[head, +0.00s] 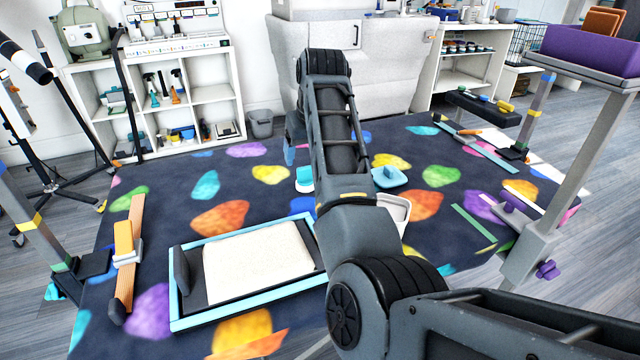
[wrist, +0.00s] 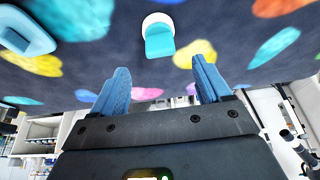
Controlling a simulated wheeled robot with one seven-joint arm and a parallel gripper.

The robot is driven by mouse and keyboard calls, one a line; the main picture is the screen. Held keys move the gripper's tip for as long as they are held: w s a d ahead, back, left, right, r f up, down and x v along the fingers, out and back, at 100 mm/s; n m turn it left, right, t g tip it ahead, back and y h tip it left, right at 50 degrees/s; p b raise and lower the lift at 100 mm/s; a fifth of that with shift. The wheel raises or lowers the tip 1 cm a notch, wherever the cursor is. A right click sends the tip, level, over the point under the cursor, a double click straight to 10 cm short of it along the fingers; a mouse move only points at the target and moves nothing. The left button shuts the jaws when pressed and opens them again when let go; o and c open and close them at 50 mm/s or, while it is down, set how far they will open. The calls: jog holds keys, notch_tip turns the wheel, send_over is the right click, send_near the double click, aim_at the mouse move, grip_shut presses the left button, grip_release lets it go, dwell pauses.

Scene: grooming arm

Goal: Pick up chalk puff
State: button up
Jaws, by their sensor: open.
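A small round white item with a turquoise part (wrist: 158,37), which looks like the chalk puff, lies on the patterned mat in the wrist view. It also shows in the head view (head: 304,180), just left of my arm and partly hidden by it. My gripper (wrist: 160,66) is open, with its two blue fingers wide apart and nothing between them. In the wrist picture the puff appears beyond the fingertips, roughly centred between them, and apart from them. In the head view my arm hides most of the gripper.
A blue dish (wrist: 26,32) lies beside the puff. A white tray (head: 404,208) is partly behind my arm. A large blue-rimmed tray (head: 176,312) with a pale slab stands front left. Shelves (head: 242,98) line the back; a purple-topped stand (head: 588,160) is right.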

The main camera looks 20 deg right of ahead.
aim_at(305, 167)
jog(key=x, duration=0.3)
jog(key=b+x, duration=0.1)
jog(key=x, duration=0.3)
jog(key=shift+s+a+f, duration=0.1)
jog(key=shift+s+f, duration=0.05)
jog(key=shift+f, duration=0.15)
jog(key=c, duration=1.1)
